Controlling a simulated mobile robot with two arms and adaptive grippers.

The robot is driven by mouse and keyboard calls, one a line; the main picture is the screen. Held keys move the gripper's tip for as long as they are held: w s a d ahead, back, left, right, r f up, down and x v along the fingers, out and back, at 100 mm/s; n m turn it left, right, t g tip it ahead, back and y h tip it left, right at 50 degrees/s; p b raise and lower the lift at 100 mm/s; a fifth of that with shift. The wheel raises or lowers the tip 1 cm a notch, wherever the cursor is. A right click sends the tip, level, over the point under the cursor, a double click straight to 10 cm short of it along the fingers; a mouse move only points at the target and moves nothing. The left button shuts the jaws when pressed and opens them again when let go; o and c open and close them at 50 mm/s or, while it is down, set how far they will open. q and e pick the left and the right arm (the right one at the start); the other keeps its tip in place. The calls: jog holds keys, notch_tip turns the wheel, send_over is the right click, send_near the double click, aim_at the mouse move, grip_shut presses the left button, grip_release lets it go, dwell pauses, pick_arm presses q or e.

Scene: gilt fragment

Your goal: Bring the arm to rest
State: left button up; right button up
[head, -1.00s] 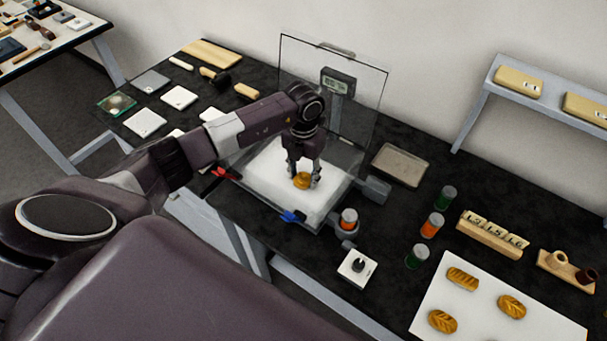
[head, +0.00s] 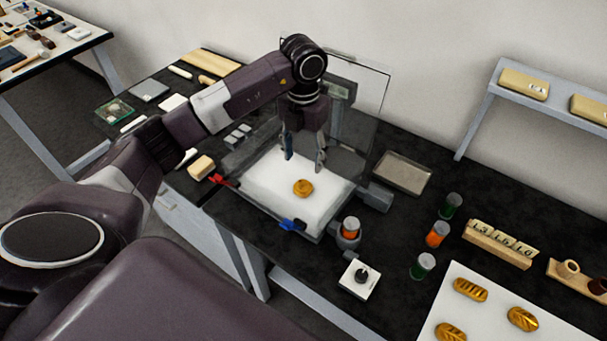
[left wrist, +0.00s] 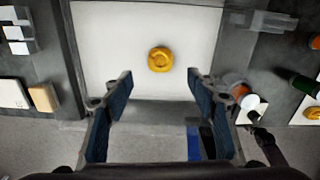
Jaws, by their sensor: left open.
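My left gripper (head: 304,160) is open and empty, fingers pointing down above a white pad (head: 265,185). A small round golden piece (head: 303,188) lies on the pad below the fingers, apart from them. In the left wrist view the golden piece (left wrist: 160,60) lies beyond the two spread fingertips (left wrist: 160,82), on the bare white pad (left wrist: 110,35). My left arm comes in from the left and arches over the table. My right gripper is not in view.
A clear upright panel (head: 372,90) stands behind the pad. An orange-filled jar (head: 351,229), a white block with a black knob (head: 360,279), and several lidded jars stand to the right. A white board (head: 480,320) holds golden loaf-shaped pieces. A grey tray (head: 403,173) lies behind.

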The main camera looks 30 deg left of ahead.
pick_arm(q)
notch_tip(320, 180, up, 2)
dwell(0.6)
